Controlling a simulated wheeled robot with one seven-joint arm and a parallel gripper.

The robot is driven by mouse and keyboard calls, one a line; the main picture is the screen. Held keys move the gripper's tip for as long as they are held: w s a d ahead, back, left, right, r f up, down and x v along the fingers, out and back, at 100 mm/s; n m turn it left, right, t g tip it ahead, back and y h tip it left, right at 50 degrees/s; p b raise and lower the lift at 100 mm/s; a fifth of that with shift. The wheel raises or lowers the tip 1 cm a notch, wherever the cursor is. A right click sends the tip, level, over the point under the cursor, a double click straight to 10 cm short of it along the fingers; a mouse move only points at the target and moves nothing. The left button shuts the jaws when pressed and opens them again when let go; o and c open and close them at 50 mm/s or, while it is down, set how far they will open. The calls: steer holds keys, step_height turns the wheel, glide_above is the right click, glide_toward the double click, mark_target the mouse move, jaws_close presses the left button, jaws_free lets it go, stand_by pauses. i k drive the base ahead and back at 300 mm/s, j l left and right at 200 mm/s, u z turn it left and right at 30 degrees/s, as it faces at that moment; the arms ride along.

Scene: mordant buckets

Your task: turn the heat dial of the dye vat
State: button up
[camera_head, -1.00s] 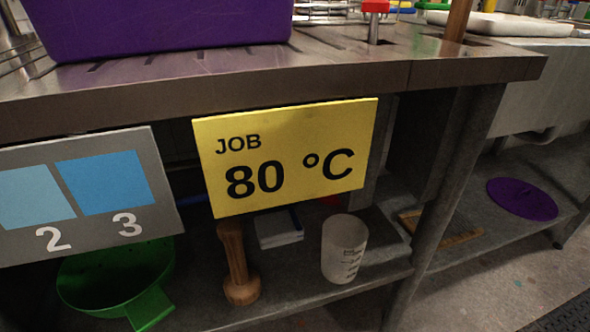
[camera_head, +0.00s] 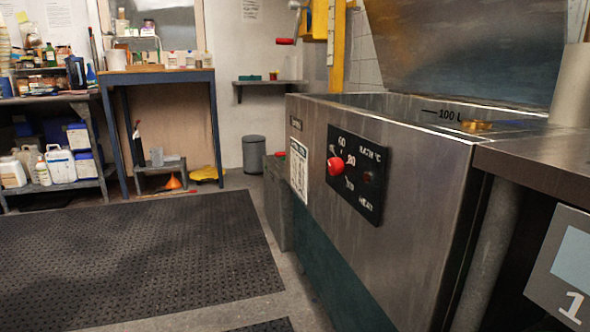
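The dye vat (camera_head: 420,190) is a large steel tank on the right of the head view, with a "100 L" mark inside. On its front is a black panel (camera_head: 368,199) lettered "BATH °C" and "HEAT". The red heat dial (camera_head: 335,166) sticks out from the panel's left part, with 60 above it and 80 to its right; another mark below is hard to read. I cannot tell which mark the dial points to. My gripper is not in view, and nothing touches the dial.
A dark rubber mat (camera_head: 135,262) covers the floor at left, clear of objects. A steel bench (camera_head: 545,165) with a grey sign (camera_head: 545,270) marked 1 adjoins the vat at right. A grey bin (camera_head: 254,154) and blue-framed table (camera_head: 160,77) stand at the back.

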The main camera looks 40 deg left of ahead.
mark_target(336, 167)
steer(key=i+j+u, duration=0.1)
steer(key=u, duration=0.25)
steer(key=i+j+u, duration=0.15)
steer(key=u, duration=0.25)
steer(key=i+j+u, duration=0.1)
steer(key=u, duration=0.25)
steer(key=i+j, duration=0.25)
steer(key=i, duration=0.2)
steer(key=i+j, duration=0.25)
steer(key=i, duration=0.25)
